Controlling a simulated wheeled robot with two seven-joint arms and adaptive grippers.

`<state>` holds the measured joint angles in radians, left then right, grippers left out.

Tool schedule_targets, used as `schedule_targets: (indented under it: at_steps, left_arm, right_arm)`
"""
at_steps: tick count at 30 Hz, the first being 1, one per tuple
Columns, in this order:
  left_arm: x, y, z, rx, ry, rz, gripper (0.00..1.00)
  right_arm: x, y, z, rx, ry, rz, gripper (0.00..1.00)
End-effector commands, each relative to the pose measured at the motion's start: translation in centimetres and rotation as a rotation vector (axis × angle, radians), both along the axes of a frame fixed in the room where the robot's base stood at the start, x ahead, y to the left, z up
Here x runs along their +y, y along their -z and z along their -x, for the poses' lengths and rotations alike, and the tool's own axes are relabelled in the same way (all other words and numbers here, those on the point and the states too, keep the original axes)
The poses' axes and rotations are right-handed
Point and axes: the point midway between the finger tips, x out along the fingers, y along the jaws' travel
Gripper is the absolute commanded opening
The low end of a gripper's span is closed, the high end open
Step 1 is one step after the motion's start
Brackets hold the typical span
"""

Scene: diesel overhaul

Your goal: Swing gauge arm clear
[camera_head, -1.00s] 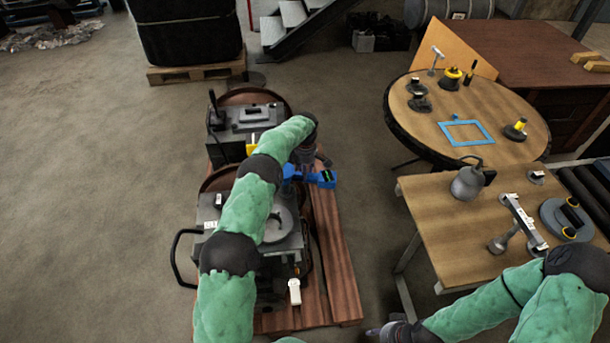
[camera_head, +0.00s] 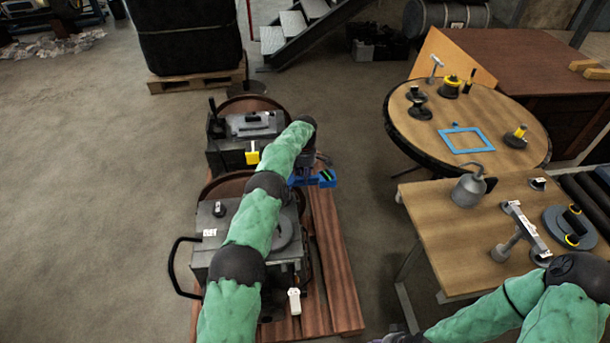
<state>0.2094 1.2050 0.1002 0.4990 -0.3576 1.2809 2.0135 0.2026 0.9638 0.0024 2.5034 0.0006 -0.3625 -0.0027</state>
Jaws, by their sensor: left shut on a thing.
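A blue arm-like part (camera_head: 326,179), which I take to be the gauge arm, stands at the right side of the engine. It has a dark face with a small green mark. My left gripper (camera_head: 308,177) is shut on this blue part; the fingertips are partly hidden by my wrist. The grey engine block (camera_head: 210,240) sits on a reddish wooden pallet, and my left forearm covers much of its middle. My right gripper (camera_head: 398,339) is at the bottom edge, mostly cut off, and its fingers cannot be made out.
A second grey unit (camera_head: 230,150) with a yellow block (camera_head: 252,153) stands behind. The pallet (camera_head: 335,270) has bare boards on the right. A round table (camera_head: 480,110) and a rectangular workbench (camera_head: 440,220) with tools stand to the right. Open floor lies on the left.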

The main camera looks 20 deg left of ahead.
Motion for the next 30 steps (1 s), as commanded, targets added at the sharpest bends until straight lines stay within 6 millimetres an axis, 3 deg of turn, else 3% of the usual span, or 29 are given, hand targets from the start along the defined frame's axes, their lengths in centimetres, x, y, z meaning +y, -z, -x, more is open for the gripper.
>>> schedule_targets:
  at_steps: [1, 3, 4, 17, 30]
  left_arm:
    - [0.0, 0.1, 0.0, 0.000, -0.004, 0.001, 0.32]
    - [0.0, 0.1, 0.0, -0.001, -0.003, 0.001, 0.52]
    - [0.0, 0.1, 0.0, -0.001, -0.003, 0.001, 0.54]
    - [0.0, -0.8, -0.1, -0.002, -0.001, 0.000, 0.54]
    - [0.0, -8.7, -0.1, -0.003, -0.001, -0.001, 0.54]
  right_arm:
    - [0.0, 0.0, 0.0, 0.000, 0.000, 0.000, 0.40]
    - [0.0, 0.0, 0.0, 0.000, 0.000, 0.000, 0.40]
    - [0.0, 0.0, 0.0, 0.000, 0.000, 0.000, 0.40]
    - [0.0, 0.0, 0.0, 0.000, 0.000, 0.000, 0.40]
    - [0.0, 0.0, 0.0, 0.000, 0.000, 0.000, 0.40]
